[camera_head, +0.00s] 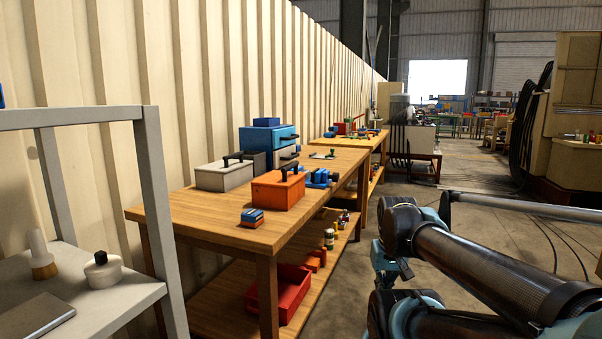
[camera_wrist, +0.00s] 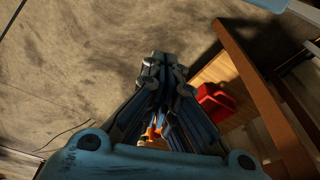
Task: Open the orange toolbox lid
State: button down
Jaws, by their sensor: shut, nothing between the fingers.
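The orange toolbox (camera_head: 278,190) stands on the wooden workbench (camera_head: 205,219), with its lid down and a black handle on top. In the head view my arm reaches in from the lower right over the floor, and the gripper itself is not clear there. In the wrist view my gripper (camera_wrist: 166,62) has its fingers together with nothing between them. It is over the bare floor beside the bench, well apart from the toolbox. The toolbox top is not in the wrist view.
A grey toolbox (camera_head: 222,176) and a blue toolbox (camera_head: 268,136) stand behind it. A small blue and orange box (camera_head: 252,218) lies near the bench's front. A red bin (camera_head: 291,291) sits on the lower shelf. A grey rack (camera_head: 158,200) stands at left. The floor aisle is open.

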jog(key=w+a+r+m+y, duration=0.2)
jog(key=w+a+r+m, duration=0.25)
jog(key=w+r, duration=0.45)
jog(key=w+a+r+m+y, duration=0.1)
jog(key=w+a+r+m, duration=0.3)
jog(key=w+r+m, duration=0.35)
jog(key=m+y, duration=0.4)
jog(key=m, duration=0.5)
send_near(294, 178)
jog(key=x, duration=0.5)
jog(key=shift+w+a+f, duration=0.1)
jog(key=shift+w+f, duration=0.15)
jog(key=shift+w, duration=0.15)
jog(key=shift+r, duration=0.15)
